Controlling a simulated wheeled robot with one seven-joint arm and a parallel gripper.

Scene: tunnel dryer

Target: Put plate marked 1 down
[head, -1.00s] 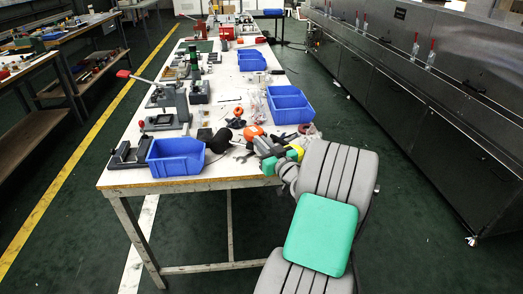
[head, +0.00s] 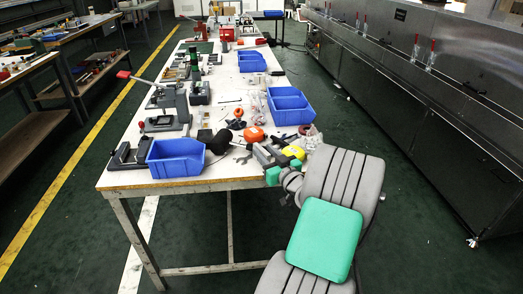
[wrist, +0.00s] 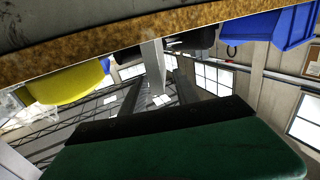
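My gripper (head: 264,153) is low over the right front edge of the long worktable (head: 225,181). In the wrist view, two dark fingers (wrist: 158,90) stand apart, with a narrow pale grey piece (wrist: 152,62) between them. I cannot tell whether this is the plate or whether both fingers touch it. No mark 1 is readable in either view. The wrist picture is upside down, with the table edge along its top.
A blue bin (head: 175,160) stands at the table's front left, and another (head: 289,106) lies behind the gripper. A black mallet (head: 219,142), a wrench (head: 242,160), an orange item (head: 254,134) and a yellow item (head: 294,152) lie close by. Steel machinery (head: 430,120) lines the right.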

